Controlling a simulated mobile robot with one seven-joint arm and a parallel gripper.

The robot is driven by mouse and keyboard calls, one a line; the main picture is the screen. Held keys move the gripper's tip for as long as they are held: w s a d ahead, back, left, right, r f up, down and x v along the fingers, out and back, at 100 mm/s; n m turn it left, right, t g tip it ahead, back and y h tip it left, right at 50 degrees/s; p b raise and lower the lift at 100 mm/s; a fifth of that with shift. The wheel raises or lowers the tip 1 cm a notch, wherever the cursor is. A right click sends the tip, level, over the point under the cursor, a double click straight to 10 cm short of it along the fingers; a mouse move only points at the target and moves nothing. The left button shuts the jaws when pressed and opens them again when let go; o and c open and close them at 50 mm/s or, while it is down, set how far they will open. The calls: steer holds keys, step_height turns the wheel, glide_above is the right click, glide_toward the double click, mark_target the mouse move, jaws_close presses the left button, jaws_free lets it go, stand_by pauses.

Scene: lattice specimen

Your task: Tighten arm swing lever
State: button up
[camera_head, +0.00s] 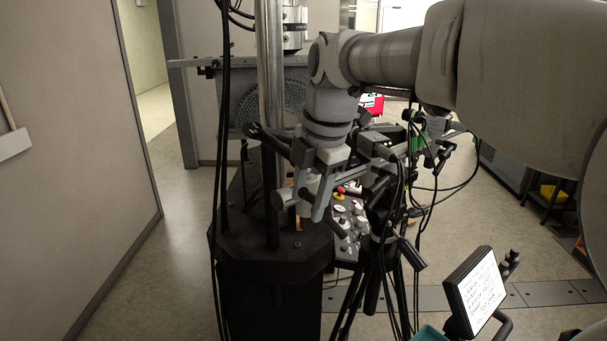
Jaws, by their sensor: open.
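My gripper (311,200) points down beside the shiny vertical column (270,100), above the black machine base. Its grey fingers are apart, and I see nothing clearly held between them. A black lever-like handle (265,138) sticks out to the left behind my gripper, at the column. It may be the arm swing lever, but I cannot tell for sure. A grey cylindrical part (282,198) lies close to the left finger; whether they touch is unclear. My wrist hides part of the clamp area.
A control panel (348,225) with knobs and a red button is just right of my gripper. Black clamps, cables and a tripod (380,235) crowd the right side. A tilted screen (476,292) stands front right. The floor (165,270) at left is clear.

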jaws_close()
stand_by(0.3)
steer(key=t+h+b, duration=0.1)
steer(key=f+t+h+b, duration=0.1)
steer(key=b, duration=0.1)
steer(key=shift+s+a+f+n+h+b, duration=0.25)
steer(key=shift+s+a+n+h+b, duration=0.05)
steer(key=shift+s+a+h, duration=0.1)
